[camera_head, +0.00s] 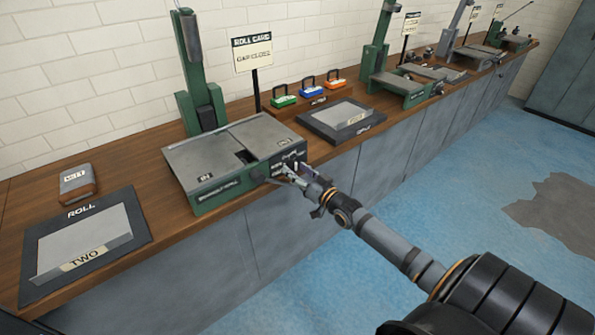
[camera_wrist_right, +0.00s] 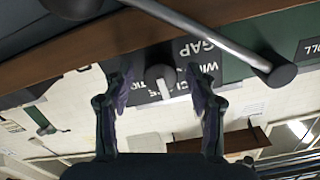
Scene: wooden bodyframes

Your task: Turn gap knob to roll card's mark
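The green and grey machine (camera_head: 228,160) stands on the bench. The roll card (camera_head: 252,54) on a post behind it reads "GAP CLOSE". My right gripper (camera_head: 285,173) is at the machine's front right corner. The black label (camera_wrist_right: 197,55) beside the knob shows "GAP" and "WIDE" upside down, and part of "CLOSE". The knob's exact pointing is hard to tell. My left gripper is not in view.
A grey crank bar (camera_wrist_right: 205,30) with a round end crosses close to the gripper in the wrist view. A mat marked ROLL (camera_head: 140,216) and a small block (camera_head: 77,184) are at left. Colored handled blocks (camera_head: 311,92) and another mat (camera_head: 312,122) are at right.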

